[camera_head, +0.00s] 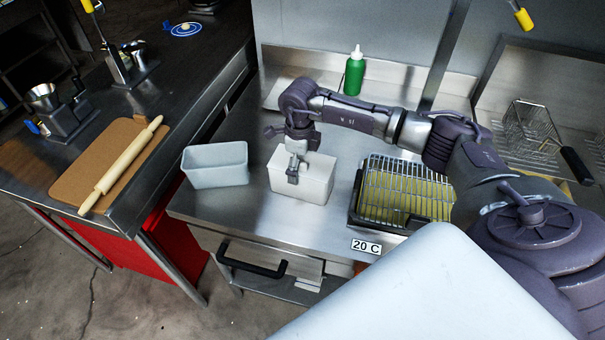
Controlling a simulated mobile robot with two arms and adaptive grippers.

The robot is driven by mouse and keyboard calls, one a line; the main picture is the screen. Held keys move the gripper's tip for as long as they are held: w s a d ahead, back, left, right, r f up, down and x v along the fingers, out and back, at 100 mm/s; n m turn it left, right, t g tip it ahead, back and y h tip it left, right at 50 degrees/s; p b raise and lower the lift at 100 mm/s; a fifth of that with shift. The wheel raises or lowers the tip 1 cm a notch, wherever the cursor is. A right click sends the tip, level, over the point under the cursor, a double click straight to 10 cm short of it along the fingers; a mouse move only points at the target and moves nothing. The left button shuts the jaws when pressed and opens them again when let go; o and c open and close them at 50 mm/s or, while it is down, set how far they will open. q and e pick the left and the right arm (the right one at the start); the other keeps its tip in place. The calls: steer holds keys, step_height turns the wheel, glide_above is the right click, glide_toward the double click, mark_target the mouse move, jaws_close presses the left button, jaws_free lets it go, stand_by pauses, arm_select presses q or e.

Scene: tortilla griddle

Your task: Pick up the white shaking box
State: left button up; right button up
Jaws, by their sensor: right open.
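A white box (316,182) stands on the steel counter in the middle of the view. My right gripper (293,178) points down at the box's left part, its fingers in front of or over the near wall and rim. It is open; whether the fingers touch the wall cannot be told. The gripper hides part of the box's top and near side. A second, pale grey-blue open box (215,175) stands on the counter to the left, apart from the gripper. My left gripper is not in view.
A wire rack over a tray (362,212) stands right of the white box. A green bottle (354,75) is at the back. A fryer basket (530,130) is at far right. A rolling pin (120,167) lies on a board on the left table. Bare counter lies between the boxes.

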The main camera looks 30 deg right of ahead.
steer(key=shift+f, duration=0.1)
steer(key=shift+c, duration=0.3)
steer(key=c, duration=1.4)
step_height(320, 180, up, 9)
steer(key=b, duration=0.3)
steer(key=shift+r, duration=0.55)
steer(key=o, duration=1.2)
steer(key=shift+c, duration=0.2)
steer(key=c, duration=0.7)
steer(key=shift+c, duration=0.2)
